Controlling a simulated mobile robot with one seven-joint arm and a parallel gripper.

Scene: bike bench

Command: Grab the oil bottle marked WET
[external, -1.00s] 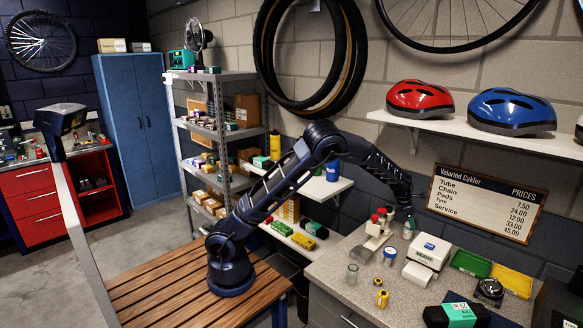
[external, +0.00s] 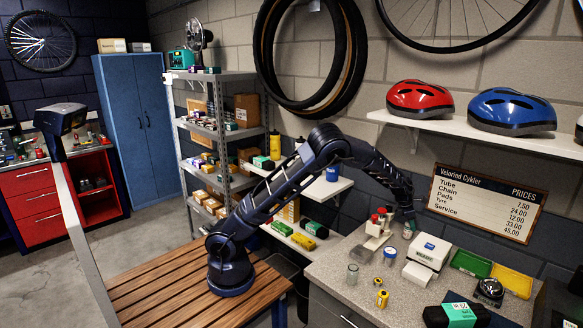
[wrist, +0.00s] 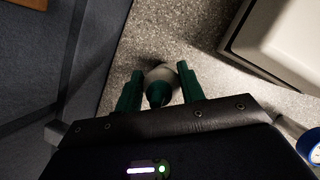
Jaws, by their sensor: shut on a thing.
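A small pale bottle with a dark green cap (wrist: 158,92) stands on the speckled worktop between my fingers in the wrist view. My gripper (wrist: 161,71) has its two green fingers shut on this bottle, one on each side. In the external view the bottle (external: 408,230) is at the back of the worktop, just right of the red-capped bottles (external: 379,216), with my gripper (external: 407,224) over it. The bottle's label cannot be read in either view, so the marking WET is not visible.
The red-capped bottles stand in a white holder (external: 373,241) close to the left of my gripper. A white box (external: 428,250) stands to the right. A blue-lidded jar (external: 390,254), a clear glass (external: 352,273) and yellow items (external: 382,298) are nearer the front.

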